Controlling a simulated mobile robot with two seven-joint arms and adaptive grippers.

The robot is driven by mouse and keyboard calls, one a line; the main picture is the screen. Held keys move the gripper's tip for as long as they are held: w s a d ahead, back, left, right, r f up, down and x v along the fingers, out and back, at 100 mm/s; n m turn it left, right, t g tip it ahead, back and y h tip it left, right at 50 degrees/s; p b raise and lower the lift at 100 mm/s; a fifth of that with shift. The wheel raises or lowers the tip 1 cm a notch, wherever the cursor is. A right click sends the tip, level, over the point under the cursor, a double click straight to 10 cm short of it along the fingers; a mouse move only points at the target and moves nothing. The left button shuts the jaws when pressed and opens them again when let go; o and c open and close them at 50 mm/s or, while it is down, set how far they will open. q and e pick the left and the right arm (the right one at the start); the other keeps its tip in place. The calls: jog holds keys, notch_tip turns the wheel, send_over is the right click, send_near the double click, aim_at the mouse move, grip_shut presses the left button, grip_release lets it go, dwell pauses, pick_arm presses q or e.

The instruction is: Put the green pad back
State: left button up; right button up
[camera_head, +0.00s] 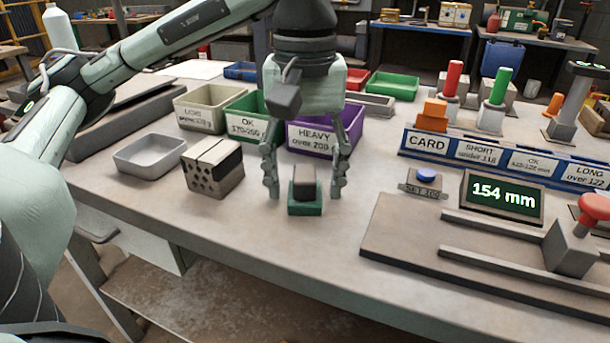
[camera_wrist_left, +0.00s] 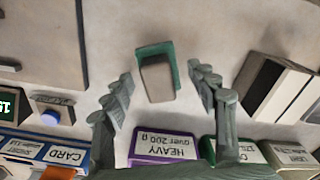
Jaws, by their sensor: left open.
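In the left wrist view the green pad (camera_wrist_left: 167,50) shows as a rim around the paler grey block (camera_wrist_left: 158,80). My left gripper (camera_head: 304,190) points down and is open, one finger on each side of the block. In the left wrist view the open fingers (camera_wrist_left: 161,75) stand apart from it, with a gap on both sides. My right gripper is not in view.
A hollow brick (camera_head: 213,168) with dark holes stands left of the gripper, beside an empty grey tray (camera_head: 150,154). To the right are a blue button (camera_head: 427,175), a "154 mm" display (camera_head: 502,194) and a measuring rail.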

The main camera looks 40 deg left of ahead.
aim_at(305, 170)
pick_arm(q)
jog(key=shift+r, duration=0.25)
notch_tip(305, 170, up, 5)
jog(key=shift+r+p, duration=0.2)
jog(key=shift+p, duration=0.8)
notch_tip(305, 170, up, 6)
jog(key=p, duration=0.2)
jog(key=shift+r, duration=0.2)
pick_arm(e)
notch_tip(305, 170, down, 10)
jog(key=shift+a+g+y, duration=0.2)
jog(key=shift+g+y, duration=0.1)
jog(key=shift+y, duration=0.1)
